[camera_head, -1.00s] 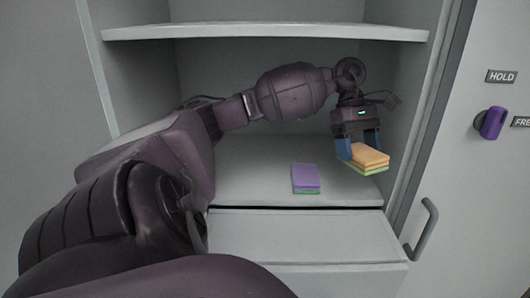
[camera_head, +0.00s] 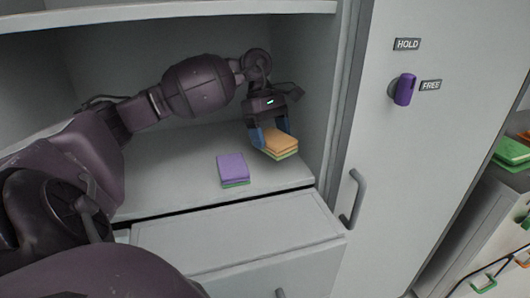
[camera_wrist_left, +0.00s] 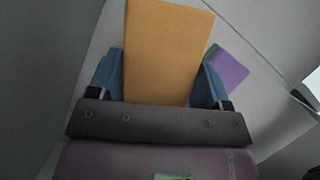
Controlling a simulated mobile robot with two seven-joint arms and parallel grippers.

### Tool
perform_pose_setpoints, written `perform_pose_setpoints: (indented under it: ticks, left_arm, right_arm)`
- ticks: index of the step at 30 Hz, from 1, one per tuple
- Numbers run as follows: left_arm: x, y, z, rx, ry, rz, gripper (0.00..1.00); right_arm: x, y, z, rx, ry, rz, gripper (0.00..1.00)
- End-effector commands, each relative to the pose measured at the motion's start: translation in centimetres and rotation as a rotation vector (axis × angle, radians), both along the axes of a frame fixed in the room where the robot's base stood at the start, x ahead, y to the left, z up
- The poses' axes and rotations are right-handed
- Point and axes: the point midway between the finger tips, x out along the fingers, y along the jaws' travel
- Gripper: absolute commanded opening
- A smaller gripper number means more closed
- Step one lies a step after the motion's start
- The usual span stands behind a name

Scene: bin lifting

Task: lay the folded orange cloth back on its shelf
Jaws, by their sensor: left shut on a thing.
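The folded orange cloth (camera_head: 281,141) is between the blue fingers of my left gripper (camera_head: 271,134), at the right side of the cabinet shelf (camera_head: 185,150). A green layer shows along its lower edge. In the left wrist view the orange cloth (camera_wrist_left: 167,50) lies flat between both fingers (camera_wrist_left: 162,80), which are shut on it. I cannot tell whether its underside touches the shelf. A folded purple cloth (camera_head: 232,167) with a green lower edge lies on the shelf to the left. My right gripper is not in view.
An upper shelf (camera_head: 150,10) spans above my arm. A drawer front (camera_head: 240,240) sits below. At right is a panel with a handle (camera_head: 353,198) and a purple knob (camera_head: 404,89) by HOLD and FREE labels. Green items (camera_head: 512,150) lie at the far right.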

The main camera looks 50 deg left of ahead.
Motion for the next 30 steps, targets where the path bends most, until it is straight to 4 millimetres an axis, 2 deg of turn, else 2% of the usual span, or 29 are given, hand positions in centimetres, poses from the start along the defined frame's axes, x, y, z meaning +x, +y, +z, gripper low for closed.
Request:
perform_pose_setpoints:
  ticks: [3, 8, 15, 25, 26, 30]
  left_arm:
    - [0.0, 0.0, -1.7, -0.001, 0.001, 0.001, 0.53]
    - [0.0, 0.0, -2.9, -0.002, 0.001, 0.0, 0.53]
    - [0.0, 0.0, -5.7, -0.001, 0.001, 0.0, 0.53]
    - [0.0, 0.0, -6.0, 0.001, 0.001, 0.0, 0.53]
    - [0.0, 0.0, -6.1, 0.001, 0.001, 0.0, 0.73]
    - [0.0, 0.0, -6.0, 0.0, 0.0, 0.0, 0.95]
  right_arm:
    - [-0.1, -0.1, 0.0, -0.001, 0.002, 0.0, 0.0]
    - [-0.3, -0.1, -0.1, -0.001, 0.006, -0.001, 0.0]
    - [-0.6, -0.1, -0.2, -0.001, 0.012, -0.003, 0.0]
    - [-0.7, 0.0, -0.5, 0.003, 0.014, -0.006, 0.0]
    - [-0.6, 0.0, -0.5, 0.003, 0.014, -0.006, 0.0]
    - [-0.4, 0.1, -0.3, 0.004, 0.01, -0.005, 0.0]
